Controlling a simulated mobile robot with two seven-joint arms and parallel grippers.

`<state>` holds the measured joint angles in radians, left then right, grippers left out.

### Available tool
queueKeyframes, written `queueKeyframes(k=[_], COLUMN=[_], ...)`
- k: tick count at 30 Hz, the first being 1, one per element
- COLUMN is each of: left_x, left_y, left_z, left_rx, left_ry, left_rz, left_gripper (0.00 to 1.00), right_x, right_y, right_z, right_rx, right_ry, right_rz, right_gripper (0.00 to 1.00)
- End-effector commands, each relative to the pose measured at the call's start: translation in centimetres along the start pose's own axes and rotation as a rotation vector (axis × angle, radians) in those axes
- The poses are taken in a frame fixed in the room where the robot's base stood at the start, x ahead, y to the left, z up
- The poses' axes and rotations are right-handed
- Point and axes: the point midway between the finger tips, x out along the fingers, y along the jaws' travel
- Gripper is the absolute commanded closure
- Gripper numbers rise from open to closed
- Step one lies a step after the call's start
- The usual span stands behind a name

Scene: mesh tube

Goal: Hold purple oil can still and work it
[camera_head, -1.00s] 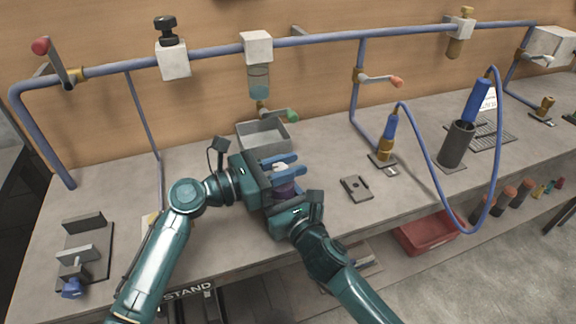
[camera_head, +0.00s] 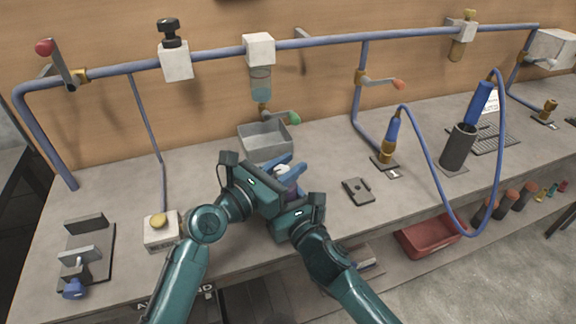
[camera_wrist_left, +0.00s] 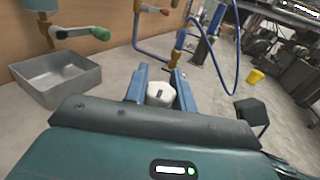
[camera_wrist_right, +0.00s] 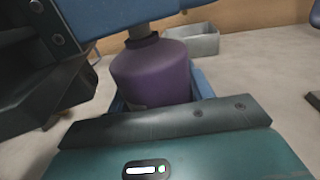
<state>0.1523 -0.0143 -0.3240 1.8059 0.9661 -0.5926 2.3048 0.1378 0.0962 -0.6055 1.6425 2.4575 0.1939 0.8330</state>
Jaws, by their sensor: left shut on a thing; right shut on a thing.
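The purple oil can (camera_wrist_right: 155,72) stands upright between the blue fingers of my right gripper (camera_head: 292,196), which is shut on its body. Its round purple body fills the middle of the right wrist view, with a grey neck on top. My left gripper (camera_head: 284,170) is just above, with blue fingers around the can's white top (camera_wrist_left: 160,93), and it is shut on that top. In the head view both hands hide most of the can, and only a little purple (camera_head: 291,186) shows between them. I cannot tell whether the can touches the bench.
An open grey metal tray (camera_head: 265,142) sits behind the grippers, under a green-handled tap (camera_head: 281,117). A small dark plate (camera_head: 358,191) lies to the right. A box with a yellow button (camera_head: 160,230) and a clamp fixture (camera_head: 85,255) are on the left.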

Motion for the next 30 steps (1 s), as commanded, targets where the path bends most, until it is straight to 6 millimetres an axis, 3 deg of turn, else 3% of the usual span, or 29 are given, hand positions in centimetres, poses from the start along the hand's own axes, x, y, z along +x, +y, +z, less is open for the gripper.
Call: queueKeyframes(k=[3,4,12,22,30], left_x=[0.0,0.0,0.0,-0.7,-5.9], left_y=[-0.1,-0.1,0.0,0.0,0.0], left_z=[-0.2,-0.2,-0.1,-0.1,-0.2], left_rx=[-0.002,-0.002,-0.001,0.0,0.001], left_ry=[0.004,0.004,0.002,0.001,0.004], left_rz=[-0.003,-0.003,-0.002,0.0,0.0], left_gripper=[0.97,0.73,0.52,0.52,0.52], right_x=[0.0,0.0,0.0,0.0,0.0], right_y=[0.1,0.1,0.1,0.0,0.0], right_z=[0.0,0.0,0.0,0.0,0.0], right_rx=[0.002,0.002,0.002,0.002,0.001], right_ry=[-0.001,-0.001,-0.001,0.0,0.0], right_rz=[0.002,0.002,0.001,0.0,0.0], right_gripper=[0.78,0.78,0.78,0.78,0.78])
